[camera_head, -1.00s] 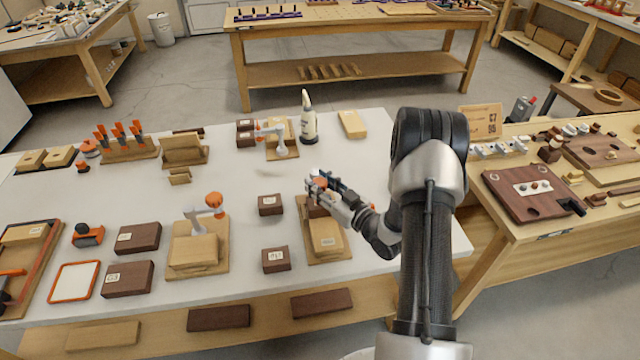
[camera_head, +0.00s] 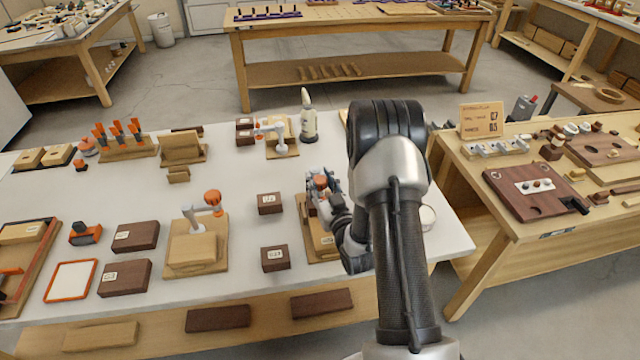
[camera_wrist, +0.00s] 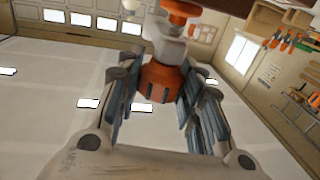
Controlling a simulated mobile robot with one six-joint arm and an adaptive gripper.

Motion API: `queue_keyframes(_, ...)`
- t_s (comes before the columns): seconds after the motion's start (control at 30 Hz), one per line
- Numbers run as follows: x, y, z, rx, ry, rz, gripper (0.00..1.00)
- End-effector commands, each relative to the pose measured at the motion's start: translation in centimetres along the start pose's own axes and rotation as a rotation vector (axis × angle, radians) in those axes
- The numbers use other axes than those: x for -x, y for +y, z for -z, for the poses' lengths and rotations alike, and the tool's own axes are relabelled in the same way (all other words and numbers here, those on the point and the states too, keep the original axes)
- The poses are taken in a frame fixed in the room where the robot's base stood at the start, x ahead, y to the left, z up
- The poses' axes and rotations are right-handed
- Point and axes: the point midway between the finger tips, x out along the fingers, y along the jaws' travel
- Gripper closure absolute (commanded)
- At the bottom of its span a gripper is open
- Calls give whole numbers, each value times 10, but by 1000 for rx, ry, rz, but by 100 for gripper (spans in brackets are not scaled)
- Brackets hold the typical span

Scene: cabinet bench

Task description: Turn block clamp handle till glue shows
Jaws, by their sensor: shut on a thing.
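My gripper (camera_head: 321,186) is at the block clamp on the right-hand wooden board (camera_head: 303,222) of the white bench. In the wrist view its grey fingers (camera_wrist: 157,98) are closed on both sides of the orange clamp handle (camera_wrist: 162,78). A white clamp body (camera_wrist: 165,45) and another orange part (camera_wrist: 180,10) lie beyond it. In the head view only a bit of the orange handle (camera_head: 321,182) shows between the fingers. My arm and gripper hide much of the block on this board. No glue is visible at the clamped joint.
A similar clamp with an orange knob (camera_head: 212,197) stands on a board to the left. Dark blocks (camera_head: 270,203) and (camera_head: 275,258) sit close left of the gripper. A glue bottle (camera_head: 308,115) stands behind.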

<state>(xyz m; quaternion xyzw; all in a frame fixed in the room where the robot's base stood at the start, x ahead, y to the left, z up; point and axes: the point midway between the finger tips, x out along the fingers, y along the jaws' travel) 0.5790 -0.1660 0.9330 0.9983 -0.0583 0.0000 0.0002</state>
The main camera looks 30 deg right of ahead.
Motion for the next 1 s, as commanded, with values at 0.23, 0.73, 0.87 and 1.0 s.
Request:
queue_keyframes(0.23,0,-2,-1,0,-1,-126,90)
queue_keyframes(0.73,0,0,0,-1,-2,-195,90)
queue_keyframes(0.87,0,0,0,-1,-2,-194,90)
queue_keyframes(1.0,0,0,0,-1,-1,-194,58)
